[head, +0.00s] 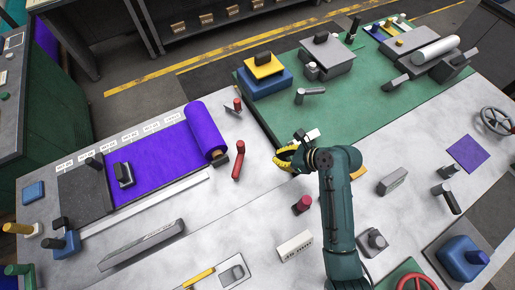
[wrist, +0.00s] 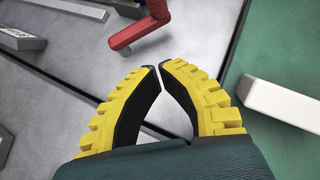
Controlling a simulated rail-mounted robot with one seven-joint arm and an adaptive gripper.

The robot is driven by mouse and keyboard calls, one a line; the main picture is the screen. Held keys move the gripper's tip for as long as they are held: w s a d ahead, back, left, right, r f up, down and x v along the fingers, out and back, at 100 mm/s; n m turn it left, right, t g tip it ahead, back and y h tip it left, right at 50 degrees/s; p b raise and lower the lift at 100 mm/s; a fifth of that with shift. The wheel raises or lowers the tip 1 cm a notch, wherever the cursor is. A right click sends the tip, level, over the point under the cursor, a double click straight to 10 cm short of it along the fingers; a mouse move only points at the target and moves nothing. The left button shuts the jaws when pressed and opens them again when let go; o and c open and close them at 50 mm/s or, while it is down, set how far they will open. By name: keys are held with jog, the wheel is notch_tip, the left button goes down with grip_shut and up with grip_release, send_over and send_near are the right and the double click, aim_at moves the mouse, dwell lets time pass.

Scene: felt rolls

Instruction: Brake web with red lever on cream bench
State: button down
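The red lever (head: 238,160) stands on the cream bench (head: 262,205), just right of the near end of the purple web roll (head: 204,130). The purple web (head: 150,158) lies flat to the left of the roll. My gripper (head: 277,158) is to the right of the lever, apart from it, with nothing held. In the wrist view my gripper (wrist: 159,66) has its yellow-backed fingers with tips together or nearly so. The red lever (wrist: 138,34) shows beyond the fingertips, its upper part cut by the frame edge.
A green mat (head: 345,105) with blocks and tools lies behind my gripper. A white block (wrist: 285,103) is right of my fingers in the wrist view. A small red-topped piece (head: 236,105) stands beyond the roll, and a dark red knob (head: 302,203) stands nearer. Bare bench separates gripper and lever.

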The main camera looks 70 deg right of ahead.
aim_at(243, 152)
jog(key=b+x, duration=0.2)
jog(key=x, duration=0.7)
jog(key=w, duration=0.2)
jog(key=w+d+b, duration=0.1)
jog(key=w, duration=0.1)
jog(key=shift+w+f, duration=0.2)
jog(key=shift+w, duration=0.05)
